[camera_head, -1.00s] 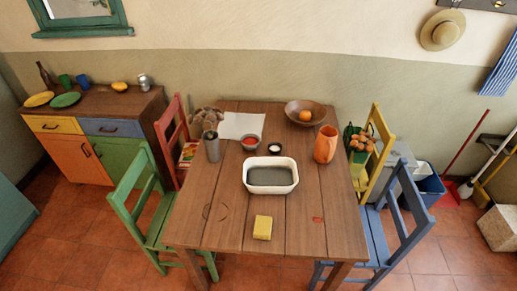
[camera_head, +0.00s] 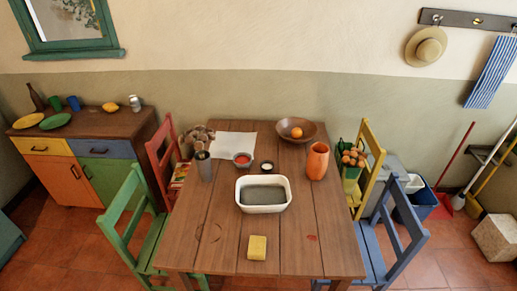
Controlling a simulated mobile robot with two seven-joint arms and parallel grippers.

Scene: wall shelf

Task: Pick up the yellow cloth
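A small yellow block-like thing (camera_head: 257,247), which looks like a folded cloth or a sponge, lies on the wooden table (camera_head: 205,255) close to its front edge. It lies apart from the white basin (camera_head: 263,208) behind it, and nothing covers it. Neither of my grippers shows in the head view.
A green chair (camera_head: 127,205) is at the left and a blue chair (camera_head: 395,240) at the right. Tabletop around the yellow thing is clear.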

